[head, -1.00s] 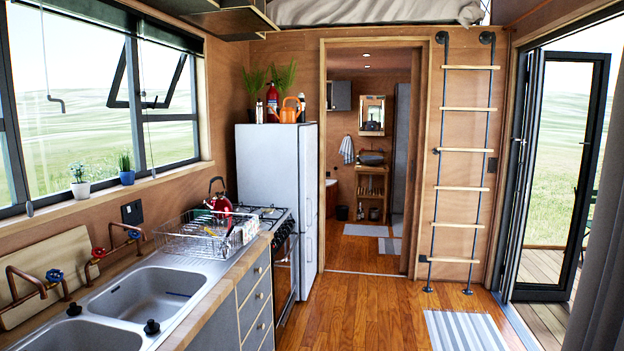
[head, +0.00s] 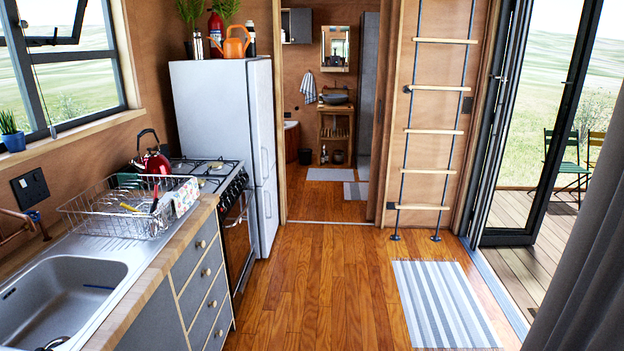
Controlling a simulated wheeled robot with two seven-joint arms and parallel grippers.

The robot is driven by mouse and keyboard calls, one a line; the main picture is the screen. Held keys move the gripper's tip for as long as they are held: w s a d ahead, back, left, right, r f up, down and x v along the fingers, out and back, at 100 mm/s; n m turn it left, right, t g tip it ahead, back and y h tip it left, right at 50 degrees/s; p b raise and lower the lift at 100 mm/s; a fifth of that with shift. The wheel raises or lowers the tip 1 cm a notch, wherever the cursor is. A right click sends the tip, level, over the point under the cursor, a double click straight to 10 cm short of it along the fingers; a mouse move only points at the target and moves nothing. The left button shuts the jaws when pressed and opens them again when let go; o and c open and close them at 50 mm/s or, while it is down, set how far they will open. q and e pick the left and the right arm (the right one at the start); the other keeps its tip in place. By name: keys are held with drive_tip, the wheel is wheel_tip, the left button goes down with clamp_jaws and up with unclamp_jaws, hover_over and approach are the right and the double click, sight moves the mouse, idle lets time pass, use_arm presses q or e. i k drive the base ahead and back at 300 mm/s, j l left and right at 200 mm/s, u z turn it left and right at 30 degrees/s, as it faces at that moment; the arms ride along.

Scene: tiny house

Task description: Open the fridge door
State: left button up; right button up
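The white fridge (head: 212,113) stands past the stove, against the left side of the doorway. Its side panel faces me. Its front, with an upper door (head: 262,120) and a lower door (head: 267,213), faces right and shows at a steep angle. Both doors look shut. Thin handles show along the front edge, but they are small at this distance. Neither of my grippers is in view.
The counter with sink (head: 62,290), dish rack (head: 135,208) and drawers (head: 200,290) runs along the left, then the stove (head: 235,215). An orange watering can (head: 232,42) stands on the fridge. The wooden floor (head: 320,290) is clear; a striped rug (head: 443,303) lies right.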

sight(259, 73)
drive_tip(key=i, duration=2.35)
